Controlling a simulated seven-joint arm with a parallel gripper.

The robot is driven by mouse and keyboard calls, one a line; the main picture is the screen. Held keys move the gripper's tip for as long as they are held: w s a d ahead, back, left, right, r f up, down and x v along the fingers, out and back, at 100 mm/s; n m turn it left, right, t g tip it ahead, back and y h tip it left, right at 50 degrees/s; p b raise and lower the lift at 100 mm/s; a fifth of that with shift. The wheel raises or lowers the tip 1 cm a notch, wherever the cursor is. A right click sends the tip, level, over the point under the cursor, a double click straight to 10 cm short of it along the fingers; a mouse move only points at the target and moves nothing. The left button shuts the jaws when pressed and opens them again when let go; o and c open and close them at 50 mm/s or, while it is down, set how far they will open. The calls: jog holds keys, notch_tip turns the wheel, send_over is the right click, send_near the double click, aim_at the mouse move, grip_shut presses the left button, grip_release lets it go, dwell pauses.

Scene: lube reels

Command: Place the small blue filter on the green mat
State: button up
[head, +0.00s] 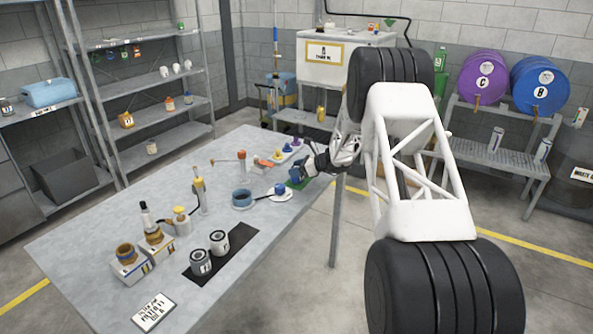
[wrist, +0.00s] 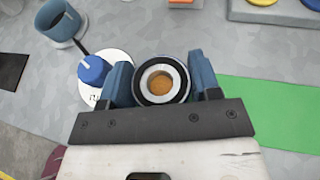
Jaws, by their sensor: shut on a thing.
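My gripper (wrist: 162,82) is shut on a round part that I take to be the small blue filter (wrist: 160,99). Its end faces the wrist camera: a black rim, a pale ring and an orange-brown centre; its side is mostly hidden between the blue fingers. The green mat (wrist: 272,105) lies on the table to the right of the held part in the wrist view. In the head view the mat (head: 299,184) shows partly beside my gripper (head: 297,172). I cannot tell the height of the held part above the table.
A blue knob-like part (wrist: 93,71) sits on a white labelled disc (wrist: 119,62) left of my gripper. A grey tray with coloured parts (wrist: 270,14) is behind. Bare grey table (head: 110,220) lies left.

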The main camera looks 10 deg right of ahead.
jog(key=shift+f, duration=0.3)
jog(key=o, duration=1.1)
jog(key=shift+o, duration=0.2)
jog(key=shift+r, duration=0.15)
jog(key=v, duration=1.2)
